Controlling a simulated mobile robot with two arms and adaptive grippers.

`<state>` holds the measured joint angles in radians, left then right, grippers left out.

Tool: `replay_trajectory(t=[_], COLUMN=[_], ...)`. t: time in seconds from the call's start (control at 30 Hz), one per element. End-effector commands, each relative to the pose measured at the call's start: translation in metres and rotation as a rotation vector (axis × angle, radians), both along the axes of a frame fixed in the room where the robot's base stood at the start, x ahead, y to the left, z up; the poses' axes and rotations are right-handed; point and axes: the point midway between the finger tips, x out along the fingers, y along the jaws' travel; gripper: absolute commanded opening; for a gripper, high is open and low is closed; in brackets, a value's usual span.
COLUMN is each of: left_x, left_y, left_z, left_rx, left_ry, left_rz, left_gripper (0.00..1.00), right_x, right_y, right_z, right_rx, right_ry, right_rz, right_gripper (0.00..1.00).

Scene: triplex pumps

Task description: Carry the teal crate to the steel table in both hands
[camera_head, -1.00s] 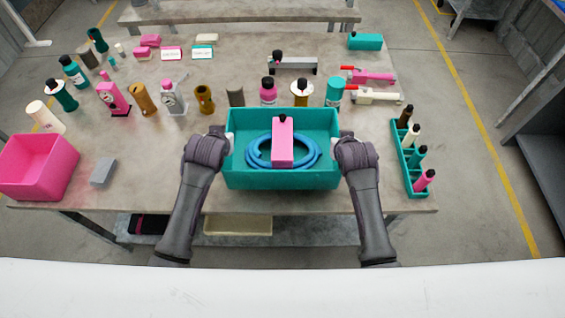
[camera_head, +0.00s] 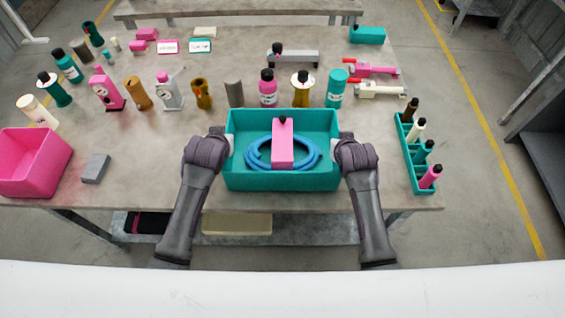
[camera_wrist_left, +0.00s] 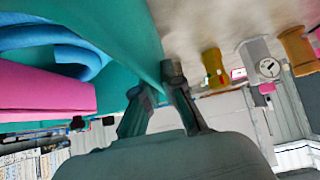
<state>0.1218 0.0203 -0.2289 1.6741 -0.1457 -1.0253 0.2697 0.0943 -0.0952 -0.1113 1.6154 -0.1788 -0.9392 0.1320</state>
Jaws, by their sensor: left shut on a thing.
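The teal crate (camera_head: 240,178) is level between my two grippers in the head view, over the front of a grey-topped table (camera_head: 140,160) with metal legs. A blue coiled hose (camera_head: 309,160) and a pink box-shaped container (camera_head: 283,150) with a black cap are in the crate. My left gripper (camera_head: 227,142) is shut on the crate's left wall; the left wrist view shows its fingers (camera_wrist_left: 160,95) at that wall. My right gripper (camera_head: 342,143) is at the right wall, apparently shut on it, with its fingertips mostly hidden. Any gap under the crate cannot be made out.
Several bottles, including a teal one (camera_head: 337,88), stand behind the crate. A teal rack (camera_head: 410,155) of bottles is at the right, a pink bin (camera_head: 30,165) and grey block (camera_head: 95,168) at the left. Bare tabletop lies on both sides of the crate. Another table (camera_head: 240,10) is behind.

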Motion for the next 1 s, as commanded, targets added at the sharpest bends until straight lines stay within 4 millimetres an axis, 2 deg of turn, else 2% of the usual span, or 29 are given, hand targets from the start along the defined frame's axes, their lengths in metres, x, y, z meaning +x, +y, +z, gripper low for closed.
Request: replay_trajectory(t=[0.17, 0.2, 0.33, 0.73, 0.87, 1.0], left_x=[0.001, 0.000, 0.000, -0.005, -0.018, -0.038], left_y=[0.000, 0.000, 0.000, 0.000, 0.000, 0.000], left_z=[-0.011, -0.010, -0.010, -0.005, 0.008, 0.029], left_rx=[0.000, 0.000, 0.000, 0.000, -0.001, -0.001], left_ry=[-0.006, -0.001, 0.000, -0.001, -0.002, -0.004], left_rz=[0.000, 0.000, 0.000, 0.000, 0.000, -0.001], left_gripper=[0.00, 0.12, 0.32, 0.32, 0.32, 0.32], right_x=[0.001, 0.000, 0.000, 0.000, 0.000, 0.000], right_y=[0.000, 0.000, 0.000, 0.000, 0.000, 0.000], right_z=[-0.011, -0.010, -0.010, -0.010, -0.010, -0.010], right_rx=[0.000, 0.000, 0.000, 0.000, 0.000, 0.000], right_ry=[-0.006, -0.001, 0.000, 0.000, 0.000, 0.000], right_rz=[0.000, 0.000, 0.000, 0.000, 0.000, 0.000], right_gripper=[0.00, 0.12, 0.32, 0.32, 0.32, 0.32])
